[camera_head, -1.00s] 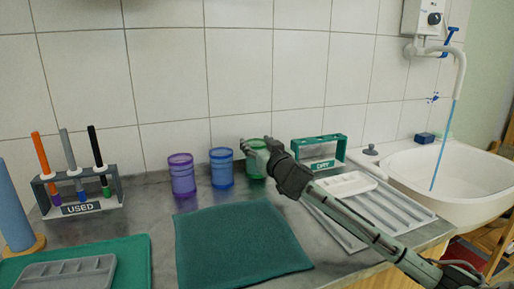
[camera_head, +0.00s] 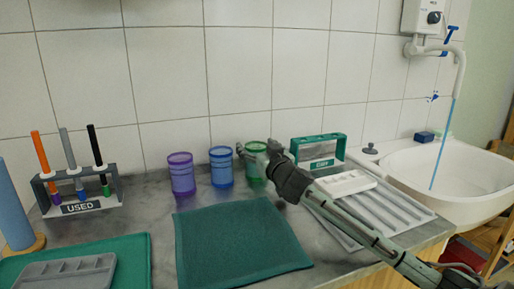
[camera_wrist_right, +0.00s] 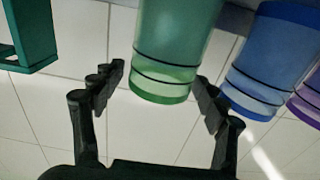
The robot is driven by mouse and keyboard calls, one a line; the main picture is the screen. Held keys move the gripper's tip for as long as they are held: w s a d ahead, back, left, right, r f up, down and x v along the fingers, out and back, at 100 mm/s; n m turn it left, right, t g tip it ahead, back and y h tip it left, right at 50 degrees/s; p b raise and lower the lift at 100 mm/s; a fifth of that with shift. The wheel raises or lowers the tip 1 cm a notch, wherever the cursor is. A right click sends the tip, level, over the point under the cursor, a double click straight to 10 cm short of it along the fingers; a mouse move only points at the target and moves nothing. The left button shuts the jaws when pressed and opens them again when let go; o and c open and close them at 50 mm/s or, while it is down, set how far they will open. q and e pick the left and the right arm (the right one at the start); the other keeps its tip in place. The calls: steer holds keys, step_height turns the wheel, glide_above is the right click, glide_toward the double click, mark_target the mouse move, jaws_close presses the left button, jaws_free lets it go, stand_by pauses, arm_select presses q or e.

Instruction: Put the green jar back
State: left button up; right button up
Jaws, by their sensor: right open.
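The green jar (camera_head: 256,173) stands upright on the grey counter, at the right end of a row with a blue jar (camera_head: 221,167) and a purple jar (camera_head: 182,174). My right gripper (camera_head: 257,150) is open at the green jar's upper part, with a finger on each side and partly covering it. In the right wrist view the green jar (camera_wrist_right: 172,50) lies between the two open fingers (camera_wrist_right: 160,82); small gaps seem to show, but contact is hard to judge. The blue jar (camera_wrist_right: 270,62) is close beside one finger. My left gripper is out of view.
A teal cloth (camera_head: 240,245) lies in front. The "USED" brush rack (camera_head: 85,207) is at left. The tiled wall is close behind.

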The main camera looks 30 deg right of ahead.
steer(key=shift+r, duration=0.1)
steer(key=shift+s, duration=0.15)
steer(key=b+v, duration=0.1)
steer(key=v, duration=1)
steer(key=shift+b, duration=0.3)
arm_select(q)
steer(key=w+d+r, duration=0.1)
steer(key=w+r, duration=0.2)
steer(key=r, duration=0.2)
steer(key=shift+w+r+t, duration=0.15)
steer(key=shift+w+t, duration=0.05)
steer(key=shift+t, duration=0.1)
arm_select(e)
steer(key=shift+s, duration=0.35)
